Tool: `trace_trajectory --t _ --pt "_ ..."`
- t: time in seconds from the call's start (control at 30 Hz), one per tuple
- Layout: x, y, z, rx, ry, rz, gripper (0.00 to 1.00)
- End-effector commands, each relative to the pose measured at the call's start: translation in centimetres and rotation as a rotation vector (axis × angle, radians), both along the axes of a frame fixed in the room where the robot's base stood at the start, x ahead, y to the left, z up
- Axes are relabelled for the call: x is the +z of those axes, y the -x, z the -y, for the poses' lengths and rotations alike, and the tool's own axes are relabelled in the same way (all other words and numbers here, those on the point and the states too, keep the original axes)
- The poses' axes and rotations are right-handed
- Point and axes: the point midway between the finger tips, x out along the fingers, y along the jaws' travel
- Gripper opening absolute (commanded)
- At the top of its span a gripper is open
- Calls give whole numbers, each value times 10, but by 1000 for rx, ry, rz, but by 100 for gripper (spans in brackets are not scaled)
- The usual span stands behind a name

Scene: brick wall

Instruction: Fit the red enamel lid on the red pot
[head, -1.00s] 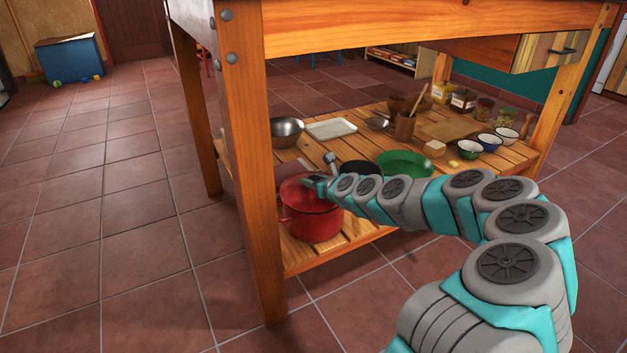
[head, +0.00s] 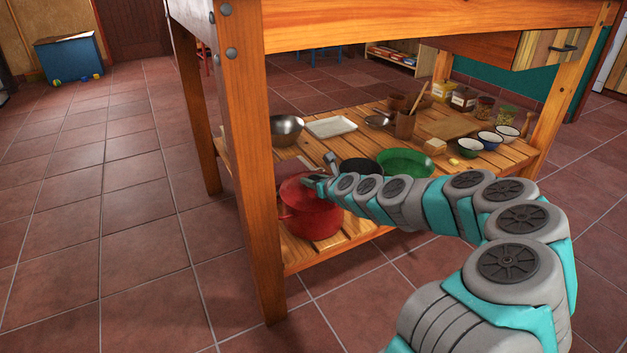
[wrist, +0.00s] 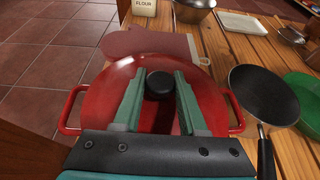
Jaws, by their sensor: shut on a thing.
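The red pot (head: 312,222) stands on the wooden lower shelf, close behind the front table leg. It also shows in the wrist view, with a side handle (wrist: 236,112) at each side. The red enamel lid (wrist: 108,96) is over the pot's mouth, with its dark round knob between my fingers. My gripper (wrist: 159,82) is shut on the knob; in the head view my gripper (head: 318,184) is at the top of the pot. My fingers hide part of the lid, and I cannot tell whether its rim is fully seated.
A black frying pan (wrist: 263,94) lies right of the pot, beside a green bowl (head: 405,162). A flour box (wrist: 144,7), steel bowl (head: 286,130) and white tray (head: 331,127) are farther back. The thick table leg (head: 246,170) and tabletop edge (head: 420,28) bound the space.

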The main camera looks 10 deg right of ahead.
Motion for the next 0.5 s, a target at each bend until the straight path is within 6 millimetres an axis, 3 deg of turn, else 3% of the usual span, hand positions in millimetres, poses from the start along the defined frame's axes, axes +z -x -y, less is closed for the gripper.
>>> trace_trajectory --t 0.2,0.23,0.5 --pt "-2 0 0 0 -1 1 0" --pt "-2 0 0 0 -1 1 44" --pt "-2 0 0 0 0 0 75"
